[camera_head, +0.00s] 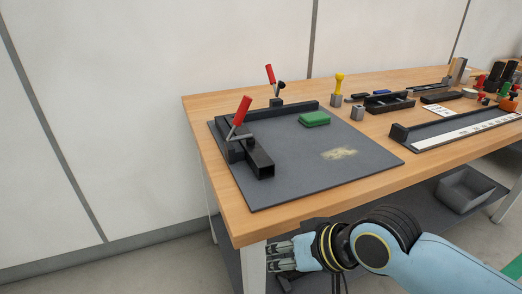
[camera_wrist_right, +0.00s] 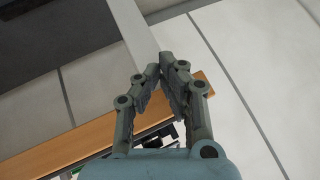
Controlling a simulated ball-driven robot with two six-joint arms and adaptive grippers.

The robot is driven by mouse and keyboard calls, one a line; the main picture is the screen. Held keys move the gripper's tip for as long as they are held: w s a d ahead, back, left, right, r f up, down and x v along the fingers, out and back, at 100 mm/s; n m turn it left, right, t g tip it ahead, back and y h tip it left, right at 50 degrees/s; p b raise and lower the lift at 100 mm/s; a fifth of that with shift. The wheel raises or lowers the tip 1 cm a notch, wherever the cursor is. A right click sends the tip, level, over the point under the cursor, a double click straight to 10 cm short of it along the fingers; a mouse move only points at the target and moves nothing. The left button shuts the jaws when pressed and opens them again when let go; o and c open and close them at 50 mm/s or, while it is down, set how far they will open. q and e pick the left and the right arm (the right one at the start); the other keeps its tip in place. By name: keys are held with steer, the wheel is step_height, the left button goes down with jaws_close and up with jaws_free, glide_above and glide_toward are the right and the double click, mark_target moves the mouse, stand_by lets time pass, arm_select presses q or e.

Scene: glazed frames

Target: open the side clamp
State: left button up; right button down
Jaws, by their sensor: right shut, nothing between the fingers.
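A toggle clamp with a red handle (camera_head: 240,111) stands at the left edge of the dark grey work plate (camera_head: 300,170), by the black bar; I take it as the side clamp. Its handle points up and leans right; its metal arm reaches over the black bar (camera_head: 258,160). A second clamp with a red handle (camera_head: 270,73) stands at the back bar, upright. My right gripper (camera_head: 268,257) is low in front of the bench's front left corner, below the top, well apart from both clamps. In the wrist view its fingertips (camera_wrist_right: 167,66) meet, with nothing between them.
Small grey blocks, a yellow-topped piece (camera_head: 339,84) and black trays (camera_head: 390,103) stand to the right. The wooden bench edge (camera_head: 236,228) lies between my right gripper and the plate.

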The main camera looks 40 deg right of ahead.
steer(key=w+r+m+t, duration=0.1)
steer(key=w+r+m, duration=0.1)
steer(key=r, duration=0.1)
steer(key=w+a+r+m+t+y+p, duration=0.1)
steer(key=w+r+t, duration=0.1)
steer(key=r, duration=0.2)
steer(key=w+r+m+t, duration=0.1)
steer(key=w+r+m, duration=0.1)
steer(key=r, duration=0.2)
steer(key=shift+a+m+t+y, duration=0.25)
steer(key=shift+m+t+y, duration=0.05)
steer(key=shift+y, duration=0.1)
steer(key=w+d+m+t+h, duration=0.1)
steer(key=d+m, duration=0.1)
steer(key=m, duration=0.1)
steer(key=w+d+r+m+t+h, duration=0.1)
steer(key=d+m, duration=0.1)
steer(key=w+d+m+t, duration=0.2)
steer(key=m, duration=0.1)
steer(key=shift+d+r+m+h, duration=0.3)
steer(key=shift+r+h, duration=0.1)
steer(key=d+m+h, duration=0.1)
steer(key=d+m, duration=0.1)
steer(key=d+m+h, duration=0.2)
steer(key=d+m, duration=0.1)
steer(key=d+m+t+h, duration=0.1)
steer(key=d+m+h, duration=0.1)
steer(key=d, duration=0.1)
steer(key=shift+w+m, duration=0.3)
steer(key=shift+m, duration=0.1)
